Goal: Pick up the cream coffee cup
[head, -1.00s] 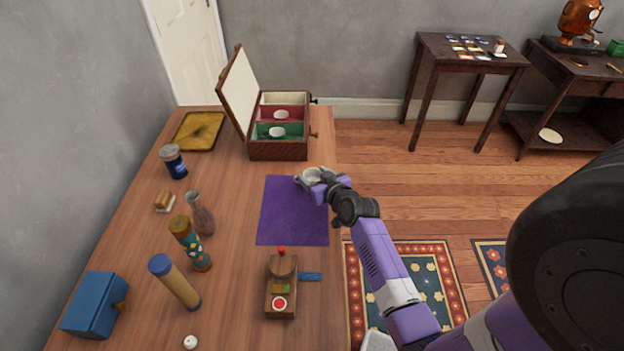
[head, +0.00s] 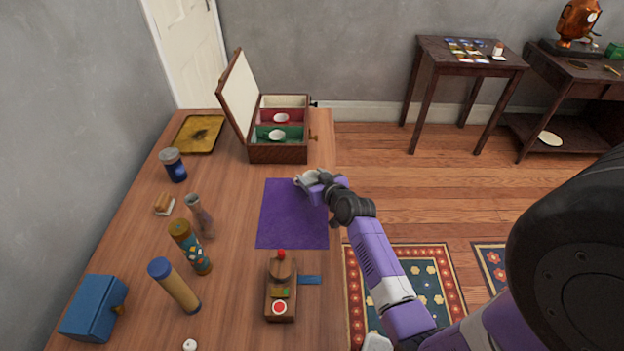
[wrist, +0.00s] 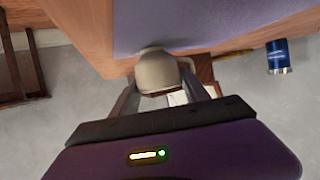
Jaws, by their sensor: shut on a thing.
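The cream coffee cup (wrist: 157,70) is between my gripper's two fingers in the wrist view, and the fingers are shut on it. In the head view my gripper (head: 305,181) is at the upper right part of the purple mat (head: 285,225). There the cup is mostly hidden by the gripper. I cannot tell whether the cup still touches the mat.
An open wooden case (head: 278,154) stands behind the mat, with white cups in its red (head: 281,118) and green (head: 277,134) compartments. A wooden device (head: 281,290) is in front. Bottles, tubes and a blue box (head: 93,308) line the left side.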

